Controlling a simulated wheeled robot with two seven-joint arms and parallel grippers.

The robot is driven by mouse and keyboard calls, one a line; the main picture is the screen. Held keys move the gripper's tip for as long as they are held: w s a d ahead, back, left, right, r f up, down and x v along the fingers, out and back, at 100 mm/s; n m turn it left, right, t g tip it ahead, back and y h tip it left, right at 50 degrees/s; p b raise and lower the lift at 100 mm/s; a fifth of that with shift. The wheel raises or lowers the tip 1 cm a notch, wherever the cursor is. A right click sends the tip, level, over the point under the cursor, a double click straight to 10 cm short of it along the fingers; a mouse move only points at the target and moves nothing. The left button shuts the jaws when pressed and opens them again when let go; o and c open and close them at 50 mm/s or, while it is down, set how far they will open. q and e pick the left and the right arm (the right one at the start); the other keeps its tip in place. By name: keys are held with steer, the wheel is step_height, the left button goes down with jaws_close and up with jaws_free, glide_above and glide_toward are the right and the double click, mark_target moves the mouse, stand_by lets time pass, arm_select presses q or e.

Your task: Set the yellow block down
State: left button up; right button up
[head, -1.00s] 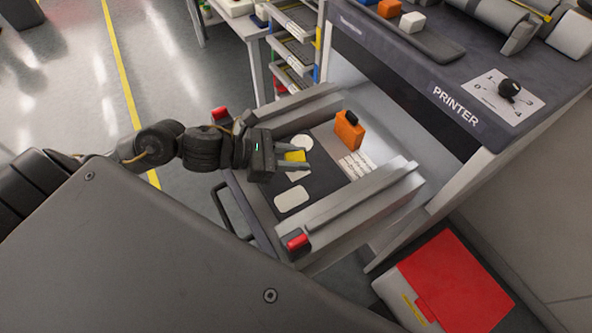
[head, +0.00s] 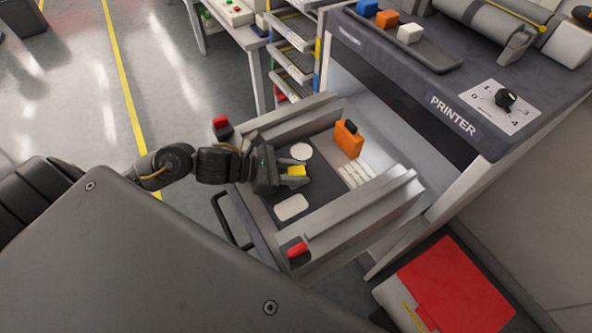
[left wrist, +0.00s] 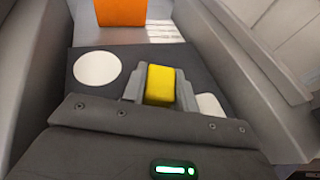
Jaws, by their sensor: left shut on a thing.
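In the left wrist view the yellow block (left wrist: 160,84) sits between the two grey fingers. A white round patch (head: 301,151) lies beyond the gripper and a white rounded rectangular patch (head: 291,207) lies on its near side. The wrist view also shows the round patch (left wrist: 97,68) and part of a white patch (left wrist: 209,104) behind a finger. I cannot tell whether the block touches the mat. My right gripper is not in view.
Metal rails (head: 350,220) with red ends flank the mat. An orange container (head: 348,139) with a dark top stands at the mat's far side, beside white pads (head: 355,174). The printer (head: 470,100) rises on the right. A red-topped box (head: 455,285) stands at lower right.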

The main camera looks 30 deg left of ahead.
arm_select(q)
steer(key=shift+f, duration=0.15)
steer(key=o, duration=1)
steer(key=shift+r, duration=0.25)
steer(key=shift+s+a+f, duration=0.1)
steer(key=shift+s+a, duration=0.1)
steer(key=shift+a, duration=0.1)
steer(key=b+v, duration=0.2)
steer(key=v, duration=0.6)
steer(key=shift+s+a, duration=0.25)
steer(key=shift+a, duration=0.1)
steer(key=shift+v, duration=1.4)
